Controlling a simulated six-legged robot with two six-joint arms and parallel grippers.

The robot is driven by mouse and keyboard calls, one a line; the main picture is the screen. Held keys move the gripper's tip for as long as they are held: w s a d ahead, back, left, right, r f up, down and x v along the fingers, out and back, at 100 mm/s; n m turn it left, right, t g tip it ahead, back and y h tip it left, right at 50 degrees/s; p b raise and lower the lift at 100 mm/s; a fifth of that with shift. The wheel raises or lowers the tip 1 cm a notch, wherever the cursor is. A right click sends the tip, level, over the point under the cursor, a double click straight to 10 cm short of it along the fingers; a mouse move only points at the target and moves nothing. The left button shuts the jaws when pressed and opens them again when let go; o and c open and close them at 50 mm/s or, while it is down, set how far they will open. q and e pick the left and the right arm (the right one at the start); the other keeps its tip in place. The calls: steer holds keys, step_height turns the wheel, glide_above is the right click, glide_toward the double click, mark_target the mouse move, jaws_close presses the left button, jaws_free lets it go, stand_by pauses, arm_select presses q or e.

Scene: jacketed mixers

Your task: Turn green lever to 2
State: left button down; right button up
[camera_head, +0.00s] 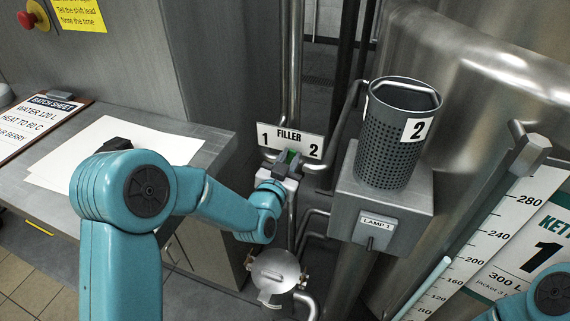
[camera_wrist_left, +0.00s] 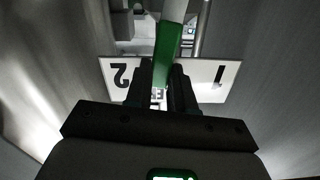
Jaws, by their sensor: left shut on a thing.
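The green lever (camera_head: 291,155) is at the FILLER plate (camera_head: 289,137), a white sign marked 1 on the left and 2 on the right. In the left wrist view the lever (camera_wrist_left: 166,52) stands nearly upright across the plate (camera_wrist_left: 213,78), between the numbers, which appear upside down. My left gripper (camera_head: 284,163) is shut on the lever; its dark fingers (camera_wrist_left: 161,88) lie on both sides of its end. The gripper hides part of the lever in the head view. My right gripper is out of view.
A perforated basket (camera_head: 391,140) marked 2 stands on a grey LAMP 1 box (camera_head: 383,201) right of the plate. Steel pipes (camera_head: 289,70) run behind. A lidded round vessel (camera_head: 275,275) is below. A bench with papers (camera_head: 105,148) is at left, a kettle gauge (camera_head: 500,245) at right.

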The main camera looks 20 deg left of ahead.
arm_select(q)
steer(key=shift+d+f+m+b, duration=0.4)
steer(key=shift+d+m+b, duration=0.4)
steer(key=shift+m+b, duration=0.4)
steer(key=shift+d+f+m+b, duration=0.35)
steer(key=shift+d+m+b, duration=0.4)
steer(key=shift+m+b, duration=0.45)
steer(key=shift+d+f+m+b, duration=0.4)
steer(key=shift+d+m+b, duration=0.4)
steer(key=shift+m+b, duration=0.35)
steer(key=c, duration=1.3)
jaws_free()
steer(key=o, duration=0.3)
steer(key=shift+w+d+f, duration=0.1)
steer(key=shift+f, duration=0.05)
steer(key=shift+o, duration=0.2)
steer(key=shift+s, duration=0.2)
